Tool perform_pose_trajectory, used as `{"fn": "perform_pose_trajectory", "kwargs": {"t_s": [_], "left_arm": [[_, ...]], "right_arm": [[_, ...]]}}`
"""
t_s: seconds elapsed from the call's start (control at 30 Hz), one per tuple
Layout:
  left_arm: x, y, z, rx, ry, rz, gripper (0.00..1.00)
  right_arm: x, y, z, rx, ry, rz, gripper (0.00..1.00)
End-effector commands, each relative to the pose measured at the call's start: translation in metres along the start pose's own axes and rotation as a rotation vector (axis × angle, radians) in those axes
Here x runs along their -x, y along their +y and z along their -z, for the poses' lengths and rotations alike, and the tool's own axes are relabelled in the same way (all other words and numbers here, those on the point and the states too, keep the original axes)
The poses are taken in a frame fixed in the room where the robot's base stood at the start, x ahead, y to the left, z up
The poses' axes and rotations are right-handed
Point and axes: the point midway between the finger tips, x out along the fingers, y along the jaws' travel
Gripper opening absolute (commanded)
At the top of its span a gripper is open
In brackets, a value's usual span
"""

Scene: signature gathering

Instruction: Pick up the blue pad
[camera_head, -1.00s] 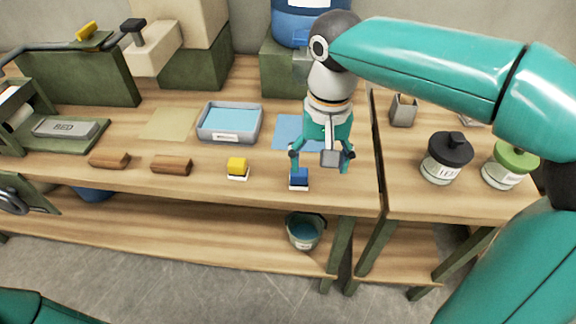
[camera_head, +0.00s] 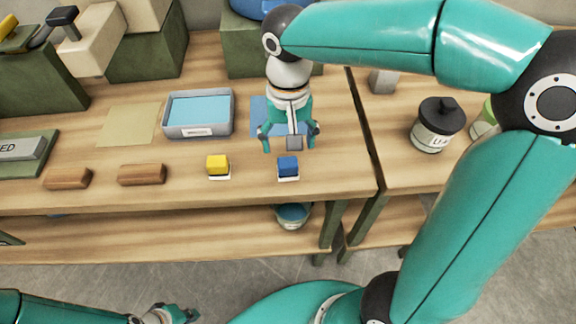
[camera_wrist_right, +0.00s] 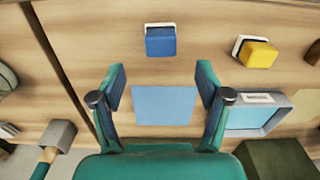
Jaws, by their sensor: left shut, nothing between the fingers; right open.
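The blue pad (camera_head: 288,167) is a small blue block on a white base near the front edge of the wooden table. It also shows at the top of the right wrist view (camera_wrist_right: 160,41). My right gripper (camera_head: 290,147) is open and empty, just behind the pad in the head view. In the right wrist view its fingers (camera_wrist_right: 162,78) are spread, with the pad beyond the fingertips and roughly centred between them. My left gripper (camera_head: 172,313) is shut and empty, low at the bottom left of the head view, away from the table top.
A yellow block (camera_head: 217,166) stands left of the pad, with two brown blocks (camera_head: 142,174) further left. A grey-blue tray (camera_head: 199,133) and a flat blue sheet (camera_wrist_right: 163,105) lie behind. A black-lidded jar (camera_head: 437,124) stands on the right table.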

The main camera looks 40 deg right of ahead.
Motion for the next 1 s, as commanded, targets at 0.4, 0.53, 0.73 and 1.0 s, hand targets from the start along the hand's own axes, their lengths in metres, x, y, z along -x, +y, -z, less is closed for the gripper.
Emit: {"fn": "perform_pose_trajectory", "kwargs": {"t_s": [0.4, 0.53, 0.73, 1.0], "left_arm": [[-0.001, 0.000, 0.000, 0.000, 0.000, 0.000, 0.00], [0.002, 0.001, 0.000, 0.000, 0.000, 0.000, 0.00], [0.002, 0.001, 0.000, 0.000, 0.000, 0.000, 0.00], [0.002, 0.001, 0.000, 0.000, 0.000, 0.000, 0.00]], "right_arm": [[-0.041, -0.002, 0.000, 0.003, -0.003, -0.002, 0.76], [-0.058, -0.002, 0.000, 0.004, -0.004, -0.003, 0.76], [-0.083, -0.003, 0.000, 0.005, -0.002, -0.001, 0.76], [-0.086, -0.003, 0.001, 0.005, 0.000, 0.001, 0.76]]}}
